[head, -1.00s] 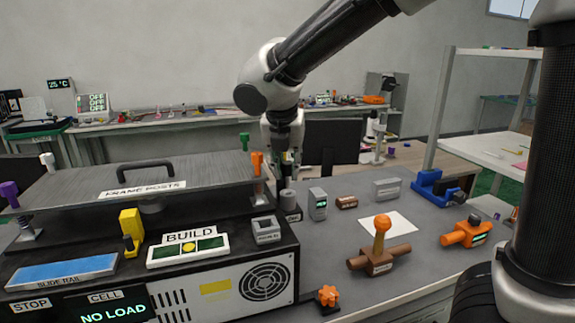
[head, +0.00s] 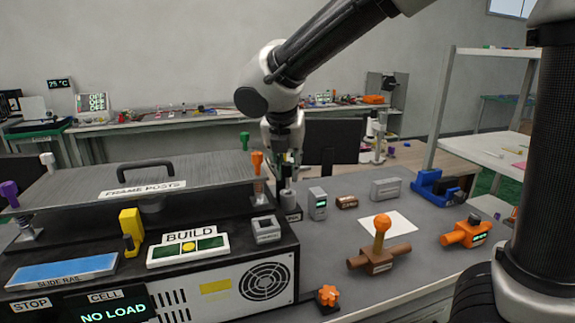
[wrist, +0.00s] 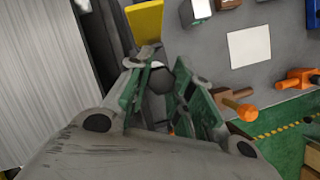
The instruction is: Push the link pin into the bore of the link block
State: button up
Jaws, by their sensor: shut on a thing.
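My gripper (head: 287,182) points straight down at the console's right rear corner, with its fingers at the top of an upright grey cylinder (head: 288,197), which I take for the link pin. The cylinder stands at a small dark labelled holder (head: 292,214). In the wrist view my gripper (wrist: 160,95) has its green-padded fingers on both sides of a grey round end (wrist: 160,79). A grey block with an opening in its top (head: 266,229), possibly the link block, sits on the console just in front and left. Its label is too small to read.
An orange-topped post (head: 258,170) stands close left of my gripper, at the corner of the frame posts plate (head: 70,185). To the right are a grey box with a display (head: 318,204) and a brown cylinder (head: 346,202). An orange-knobbed lever fixture (head: 381,248) stands farther front.

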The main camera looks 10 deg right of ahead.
aim_at(286, 166)
jog(key=shift+f, duration=1.05)
jog(key=o, duration=1)
jog(key=shift+v, duration=3.95)
